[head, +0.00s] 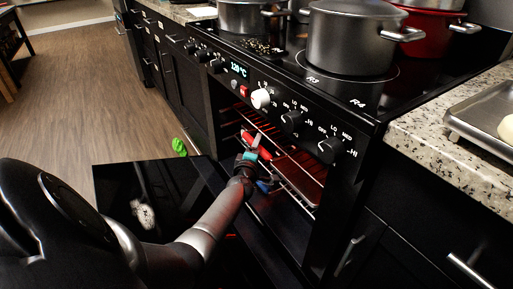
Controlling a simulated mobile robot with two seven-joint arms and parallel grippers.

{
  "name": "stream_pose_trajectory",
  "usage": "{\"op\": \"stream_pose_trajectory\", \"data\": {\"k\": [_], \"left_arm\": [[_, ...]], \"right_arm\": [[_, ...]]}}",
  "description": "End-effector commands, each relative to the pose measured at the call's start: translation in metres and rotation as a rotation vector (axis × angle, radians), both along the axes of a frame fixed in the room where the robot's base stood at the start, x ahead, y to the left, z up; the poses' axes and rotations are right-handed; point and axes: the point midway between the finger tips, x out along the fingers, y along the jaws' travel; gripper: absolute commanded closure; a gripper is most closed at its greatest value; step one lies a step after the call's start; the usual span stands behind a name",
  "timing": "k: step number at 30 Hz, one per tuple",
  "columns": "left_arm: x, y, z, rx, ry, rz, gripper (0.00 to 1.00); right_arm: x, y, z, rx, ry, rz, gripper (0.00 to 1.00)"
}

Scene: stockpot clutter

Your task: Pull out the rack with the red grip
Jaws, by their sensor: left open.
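The oven stands open, with wire racks (286,172) inside its dark cavity. A red grip (265,153) shows at the front of the upper rack, partly hidden behind my left gripper (256,146). My left gripper is open at the oven mouth, with its fingers at the red grip; I cannot tell whether they touch it. A blue grip (263,187) shows lower down, partly covered by my gripper and arm. My right gripper is not in view.
The oven door (125,190) lies folded down under my left arm. Knobs line the panel above the opening. Pots (350,40) stand on the cooktop, and a metal tray (480,120) sits on the right counter. A green item (179,146) is beyond the door.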

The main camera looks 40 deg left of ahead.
Motion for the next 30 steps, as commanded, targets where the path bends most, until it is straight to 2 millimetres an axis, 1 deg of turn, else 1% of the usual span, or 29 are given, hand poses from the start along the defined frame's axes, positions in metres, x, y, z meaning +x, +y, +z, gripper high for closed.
{"op": "stream_pose_trajectory", "data": {"k": [6,22,30], "left_arm": [[0.0001,0.0001,0.0002,0.0,0.0,0.0,0.41],[0.0,0.0,0.0001,0.0,0.0,0.0,1.0],[0.0,-0.0001,0.0,0.0,0.0,0.0,1.0]], "right_arm": [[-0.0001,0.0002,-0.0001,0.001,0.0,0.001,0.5],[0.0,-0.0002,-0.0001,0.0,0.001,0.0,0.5],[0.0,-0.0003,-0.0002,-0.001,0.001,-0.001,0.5]]}}
